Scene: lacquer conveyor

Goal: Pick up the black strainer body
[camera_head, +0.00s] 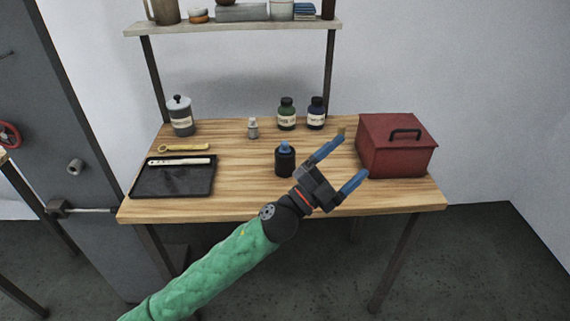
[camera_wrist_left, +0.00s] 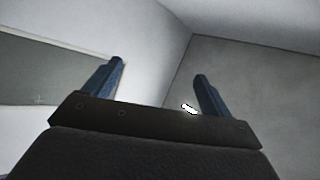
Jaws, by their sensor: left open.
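The black strainer body (camera_head: 285,162) appears to be the small dark upright cylinder with a blue top on the wooden table, near the middle. My left gripper (camera_head: 352,153) is open and empty, with blue fingers spread, to the right of the cylinder and in front of the red box. The left wrist view shows its open fingers (camera_wrist_left: 158,70) against bare walls and ceiling, with no strainer between them. My right gripper is in neither view.
The red box (camera_head: 395,150) stands at the table's right. A black tray (camera_head: 174,184) with a pale tool lies at the left. The front middle is clear.

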